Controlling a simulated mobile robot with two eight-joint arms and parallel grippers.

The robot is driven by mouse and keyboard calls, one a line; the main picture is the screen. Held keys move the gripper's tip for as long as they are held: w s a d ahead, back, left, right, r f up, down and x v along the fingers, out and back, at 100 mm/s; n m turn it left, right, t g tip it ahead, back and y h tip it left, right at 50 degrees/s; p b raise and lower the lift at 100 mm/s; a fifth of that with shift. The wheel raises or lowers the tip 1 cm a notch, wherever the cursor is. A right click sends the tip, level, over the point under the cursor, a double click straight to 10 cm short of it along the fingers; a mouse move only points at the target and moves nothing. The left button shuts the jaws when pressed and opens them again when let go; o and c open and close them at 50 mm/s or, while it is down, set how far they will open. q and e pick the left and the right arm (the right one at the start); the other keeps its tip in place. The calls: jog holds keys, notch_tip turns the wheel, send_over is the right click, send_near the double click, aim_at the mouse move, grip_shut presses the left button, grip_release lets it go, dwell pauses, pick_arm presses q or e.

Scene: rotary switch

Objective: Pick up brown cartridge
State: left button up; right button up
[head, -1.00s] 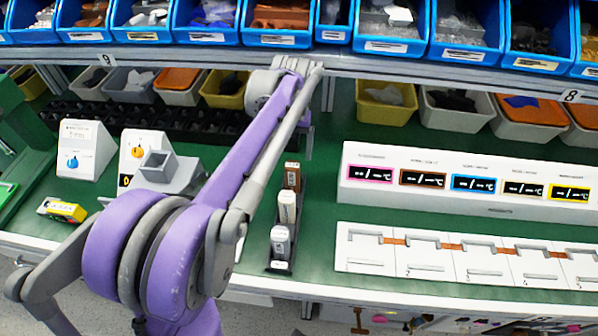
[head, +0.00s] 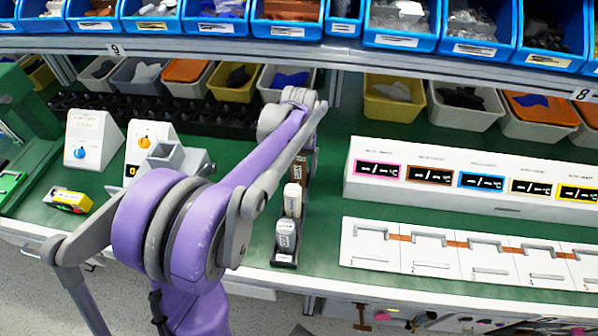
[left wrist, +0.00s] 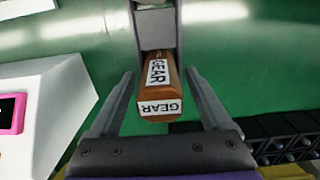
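The brown cartridge (head: 300,168), labelled GEAR, stands at the back end of a dark narrow rack (head: 285,262) on the green bench. It is partly hidden behind my left arm in the head view. In the left wrist view the brown cartridge (left wrist: 158,90) lies between the two fingers of my left gripper (left wrist: 160,76). The fingers are open, with a visible gap on each side. In the head view the gripper's fingers are hidden by my arm. My right gripper is not in view.
A white panel (head: 470,175) with several displays and a row of white numbered slots (head: 430,250) lie to the right. Small white boxes with knobs (head: 93,140) stand left. Bins line the back.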

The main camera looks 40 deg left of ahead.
pick_arm(q)
grip_shut()
dwell(0.3)
